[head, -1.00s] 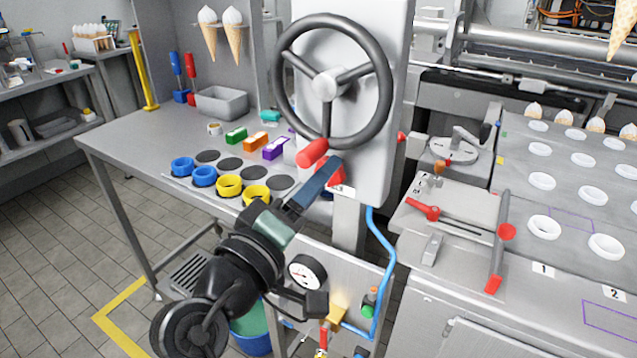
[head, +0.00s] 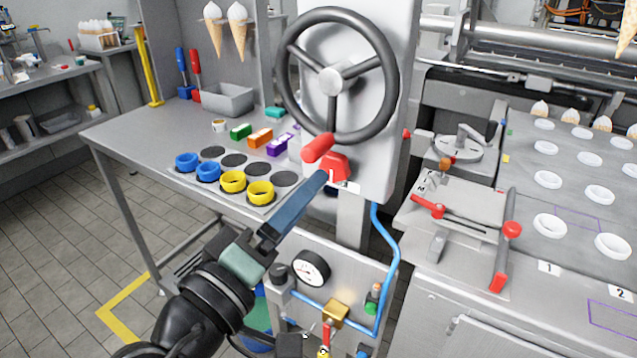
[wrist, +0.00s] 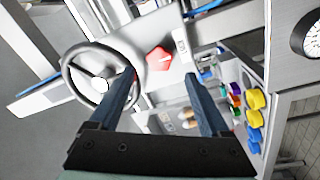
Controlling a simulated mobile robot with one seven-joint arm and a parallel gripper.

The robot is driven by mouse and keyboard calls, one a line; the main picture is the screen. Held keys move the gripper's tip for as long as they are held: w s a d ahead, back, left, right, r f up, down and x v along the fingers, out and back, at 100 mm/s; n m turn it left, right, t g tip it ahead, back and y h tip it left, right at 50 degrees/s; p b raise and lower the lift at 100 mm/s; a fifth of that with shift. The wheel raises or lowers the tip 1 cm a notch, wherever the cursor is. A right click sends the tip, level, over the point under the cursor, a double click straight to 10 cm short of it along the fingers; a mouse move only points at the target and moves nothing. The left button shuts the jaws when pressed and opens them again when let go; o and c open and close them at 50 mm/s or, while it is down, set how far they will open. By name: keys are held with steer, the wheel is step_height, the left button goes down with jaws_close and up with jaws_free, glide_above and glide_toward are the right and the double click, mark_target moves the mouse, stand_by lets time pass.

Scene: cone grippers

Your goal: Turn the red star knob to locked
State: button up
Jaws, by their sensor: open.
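The red star knob (head: 337,167) sits on the lower part of the light grey panel (head: 375,150), below the handwheel. In the wrist view the knob (wrist: 158,59) shows as a red, roughly five-sided shape beside a white label. My gripper (head: 318,181) comes in from the lower left in the head view, its tips close to the knob's lower left. In the wrist view my gripper (wrist: 161,77) is open and empty, with the knob seen beyond and between the tips. The fingers do not appear to touch it. The label's markings are too small to read.
The dark handwheel (head: 337,80) with a red handle (head: 317,147) is just above the knob. A pressure gauge (head: 310,268) and blue pipe (head: 392,250) are below. Yellow and blue rings (head: 208,171) stand on the left table (head: 130,135). Red levers (head: 506,255) are on the right machine.

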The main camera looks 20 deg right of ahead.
steer(key=v, duration=0.7)
steer(key=shift+s+a, duration=0.15)
steer(key=shift+a, duration=0.05)
steer(key=shift+r, duration=0.1)
steer(key=w+a+r+m+t+y, duration=0.1)
steer(key=w+r+t+y, duration=0.1)
steer(key=r+t+y, duration=0.35)
steer(key=w+a+r+m+t+y, duration=0.1)
steer(key=w+a+r+t+y, duration=0.15)
steer(key=r, duration=0.65)
steer(key=s+a+r+t+y, duration=0.1)
steer(key=s+r+t+y, duration=0.25)
steer(key=r, duration=0.35)
steer(key=s+r+t+y, duration=0.3)
steer(key=s+r+t, duration=0.15)
steer(key=r, duration=0.35)
step_height(320, 180, up, 16)
steer(key=p, duration=1.6)
steer(key=shift+s+a+r+y+p, duration=0.25)
steer(key=shift+a+y+p, duration=0.1)
steer(key=shift+a, duration=0.05)
